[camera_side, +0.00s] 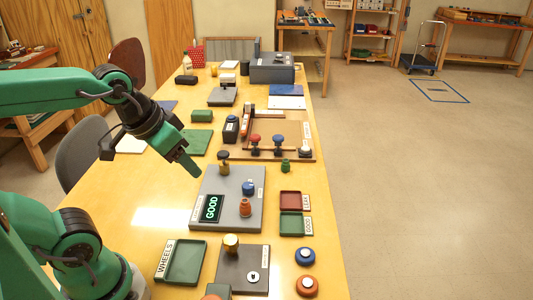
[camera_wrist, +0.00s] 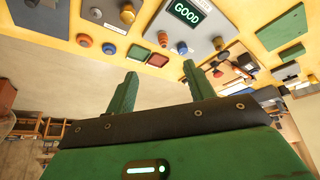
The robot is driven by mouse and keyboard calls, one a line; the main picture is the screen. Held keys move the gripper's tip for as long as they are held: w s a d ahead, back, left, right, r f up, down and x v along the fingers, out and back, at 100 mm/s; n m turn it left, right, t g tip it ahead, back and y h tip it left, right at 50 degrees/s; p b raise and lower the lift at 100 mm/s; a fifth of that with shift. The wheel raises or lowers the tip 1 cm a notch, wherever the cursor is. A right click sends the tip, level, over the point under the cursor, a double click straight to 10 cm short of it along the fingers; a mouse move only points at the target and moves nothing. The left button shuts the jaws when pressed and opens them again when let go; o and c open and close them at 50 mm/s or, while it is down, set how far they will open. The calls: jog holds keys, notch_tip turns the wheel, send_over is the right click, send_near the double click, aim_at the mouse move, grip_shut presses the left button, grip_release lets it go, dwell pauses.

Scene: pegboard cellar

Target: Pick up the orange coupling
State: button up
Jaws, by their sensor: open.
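An orange coupling (camera_side: 245,207), a small stepped piece, stands on the grey board right of the lit GOOD display; it also shows in the wrist view (camera_wrist: 163,38), near the top. A lower, round orange piece (camera_side: 307,286) lies on the table at front right. My gripper (camera_side: 189,166) is open and empty, in the air to the upper left of the coupling in the side view. In the wrist view its two green fingers (camera_wrist: 159,70) stand apart, and the coupling appears beyond the gap between them.
A blue knob (camera_side: 249,187) is close behind the coupling. The grey board (camera_side: 215,182) also carries a dark knob (camera_side: 223,160). Red (camera_side: 290,201) and green (camera_side: 291,224) trays lie to the right. A green WHEELS tray (camera_side: 185,262) is in front.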

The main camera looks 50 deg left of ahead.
jog(key=w, duration=0.1)
jog(key=n+g, duration=0.5)
jog(key=n, duration=0.1)
send_over(245, 200)
jog(key=f, duration=1.2)
jog(key=shift+s, duration=0.4)
jog(key=shift+w+f, duration=0.4)
jog(key=shift+f, duration=1.65)
jog(key=shift+f, duration=0.1)
jog(key=shift+s+f, duration=0.1)
jog(key=shift+f, duration=2.4)
jog(key=c, duration=1.1)
